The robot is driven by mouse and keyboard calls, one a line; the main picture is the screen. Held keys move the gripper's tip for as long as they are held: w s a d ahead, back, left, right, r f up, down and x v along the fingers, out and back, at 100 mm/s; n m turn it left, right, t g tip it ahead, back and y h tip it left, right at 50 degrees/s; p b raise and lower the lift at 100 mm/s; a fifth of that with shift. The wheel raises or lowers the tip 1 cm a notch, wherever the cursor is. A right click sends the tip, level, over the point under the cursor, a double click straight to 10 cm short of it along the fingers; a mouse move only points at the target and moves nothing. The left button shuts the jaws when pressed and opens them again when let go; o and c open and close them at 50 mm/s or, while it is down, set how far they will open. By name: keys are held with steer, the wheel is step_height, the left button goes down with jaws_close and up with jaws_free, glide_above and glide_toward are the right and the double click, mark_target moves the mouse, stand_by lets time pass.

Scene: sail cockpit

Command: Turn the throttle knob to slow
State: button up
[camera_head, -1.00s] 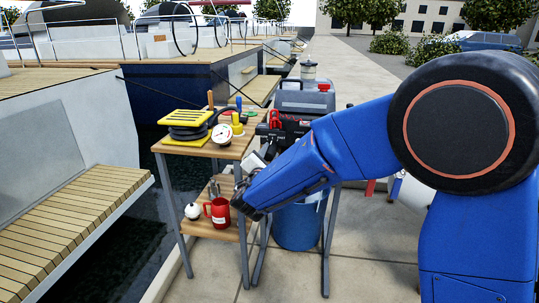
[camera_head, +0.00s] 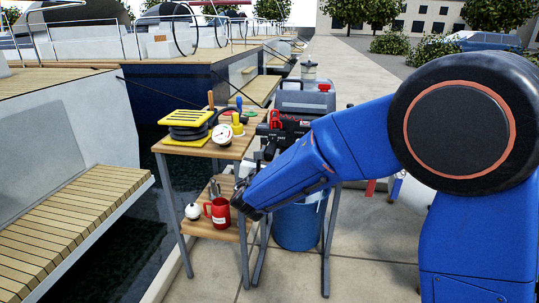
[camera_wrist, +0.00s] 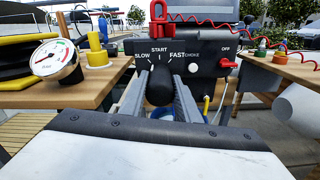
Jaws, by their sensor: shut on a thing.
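The throttle knob (camera_wrist: 159,86) is a dark, rounded grip pointing toward the wrist camera, below the labels SLOW, START and FAST on the motor's black control panel (camera_wrist: 205,48). My gripper (camera_wrist: 160,100) is shut on it, with one grey finger along each side. A pointer mark on the knob cannot be made out, so its setting is unclear.
A wooden table (camera_head: 165,148) with a gauge (camera_head: 221,134) stands left.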

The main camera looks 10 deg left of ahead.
stand_by(0.3)
steer(key=o, duration=1)
steer(key=shift+o, duration=0.2)
steer(key=s, duration=1.7)
steer(key=shift+s+a, duration=0.25)
